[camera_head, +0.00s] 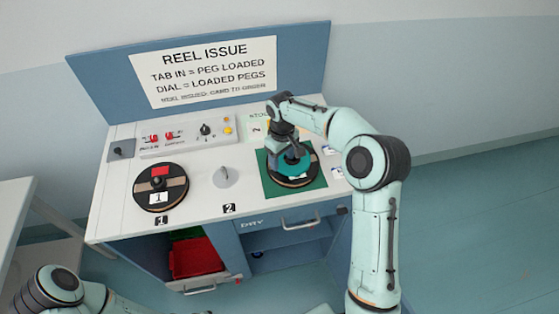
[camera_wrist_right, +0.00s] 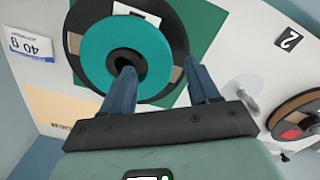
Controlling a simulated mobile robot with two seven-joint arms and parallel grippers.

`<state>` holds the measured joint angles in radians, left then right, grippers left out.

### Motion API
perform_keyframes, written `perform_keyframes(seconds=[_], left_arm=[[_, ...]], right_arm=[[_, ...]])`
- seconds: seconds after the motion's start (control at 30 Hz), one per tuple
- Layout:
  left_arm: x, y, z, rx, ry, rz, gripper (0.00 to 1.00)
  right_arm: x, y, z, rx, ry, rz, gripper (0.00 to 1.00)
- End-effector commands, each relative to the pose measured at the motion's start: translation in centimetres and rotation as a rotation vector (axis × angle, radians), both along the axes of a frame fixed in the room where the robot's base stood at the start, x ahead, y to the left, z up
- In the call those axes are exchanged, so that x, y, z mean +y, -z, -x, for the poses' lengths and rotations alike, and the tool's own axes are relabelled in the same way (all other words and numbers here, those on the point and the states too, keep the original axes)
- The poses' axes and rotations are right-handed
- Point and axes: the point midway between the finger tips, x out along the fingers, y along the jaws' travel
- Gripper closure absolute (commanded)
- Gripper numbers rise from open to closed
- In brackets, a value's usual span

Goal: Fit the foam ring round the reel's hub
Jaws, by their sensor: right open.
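A dark reel with a brown winding (camera_head: 314,170) lies on a green mat (camera_head: 268,183) at the right of the bench. The teal foam ring (camera_head: 293,167) lies over it. In the wrist view the ring (camera_wrist_right: 97,50) is over the reel (camera_wrist_right: 178,32), its dark hole around the middle. I cannot tell if it sits fully down round the hub. My right gripper (camera_head: 287,157) is low over the ring. In the wrist view its jaws (camera_wrist_right: 158,66) are apart, one fingertip over the hole, the other beyond the ring's rim. My left gripper is out of view.
A reel tagged 1 (camera_head: 174,188) stands at the bench's left. A bare grey peg (camera_head: 226,177) by label 2 is between the reels. A switch panel (camera_head: 187,138) and a sign (camera_head: 205,70) stand behind. A red bin (camera_head: 195,258) and a drawer (camera_head: 285,222) are below.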

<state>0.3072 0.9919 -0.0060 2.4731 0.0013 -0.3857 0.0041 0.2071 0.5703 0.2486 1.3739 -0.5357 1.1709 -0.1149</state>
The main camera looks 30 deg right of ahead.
Motion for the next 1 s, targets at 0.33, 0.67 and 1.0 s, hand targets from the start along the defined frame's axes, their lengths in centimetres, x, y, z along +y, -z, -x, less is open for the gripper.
perform_keyframes(seconds=[0.33,0.67,1.0], left_arm=[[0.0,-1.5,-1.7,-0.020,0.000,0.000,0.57],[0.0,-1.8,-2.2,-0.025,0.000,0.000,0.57],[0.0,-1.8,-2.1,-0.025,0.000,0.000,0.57]], right_arm=[[0.3,-8.2,-0.4,-0.014,-0.003,-0.003,0.40],[0.3,-10.3,-0.3,-0.010,-0.004,-0.003,0.40],[0.4,-10.2,-0.3,-0.011,-0.004,-0.005,0.40]])
